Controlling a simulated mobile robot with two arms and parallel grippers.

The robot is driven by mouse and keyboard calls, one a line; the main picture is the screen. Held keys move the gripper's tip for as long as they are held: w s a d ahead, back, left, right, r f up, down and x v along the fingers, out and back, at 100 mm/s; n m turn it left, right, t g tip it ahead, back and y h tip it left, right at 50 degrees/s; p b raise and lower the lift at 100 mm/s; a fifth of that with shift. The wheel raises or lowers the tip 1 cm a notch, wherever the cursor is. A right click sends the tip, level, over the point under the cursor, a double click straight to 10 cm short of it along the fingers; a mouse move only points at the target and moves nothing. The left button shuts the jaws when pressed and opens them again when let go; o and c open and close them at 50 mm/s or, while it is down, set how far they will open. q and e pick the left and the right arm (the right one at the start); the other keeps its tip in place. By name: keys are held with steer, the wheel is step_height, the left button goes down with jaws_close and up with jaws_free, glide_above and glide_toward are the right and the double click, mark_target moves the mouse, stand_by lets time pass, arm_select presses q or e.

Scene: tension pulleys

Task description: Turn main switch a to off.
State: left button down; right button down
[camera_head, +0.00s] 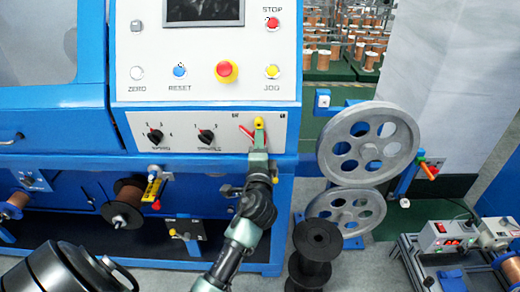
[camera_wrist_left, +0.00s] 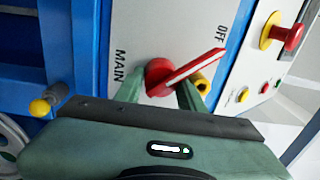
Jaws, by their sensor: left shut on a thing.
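The main switch (camera_head: 246,132) is a red handle on the light panel of the blue machine, under the button console. In the left wrist view the red handle (camera_wrist_left: 194,69) slants from its round hub up and right, its free end close to the OFF lettering. The MAIN lettering is left of the hub. My left gripper (camera_head: 257,151) is at the switch, and its green fingers (camera_wrist_left: 160,97) are on either side of the hub end, shut on the handle. The fingertips are partly hidden behind the handle. My right gripper is not in view.
A yellow peg (camera_head: 258,123) stands close beside the handle. Two black knobs (camera_head: 155,136) (camera_head: 206,136) are left on the same panel. Above are the red stop button (camera_head: 226,71) and smaller buttons. Grey pulleys (camera_head: 369,143) are to the right, a black spool (camera_head: 316,250) below.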

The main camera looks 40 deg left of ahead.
arm_select(q)
steer(key=shift+n+b, duration=0.5)
steer(key=shift+n, duration=0.5)
steer(key=c, duration=0.9)
jaws_free()
steer(key=shift+a, duration=0.1)
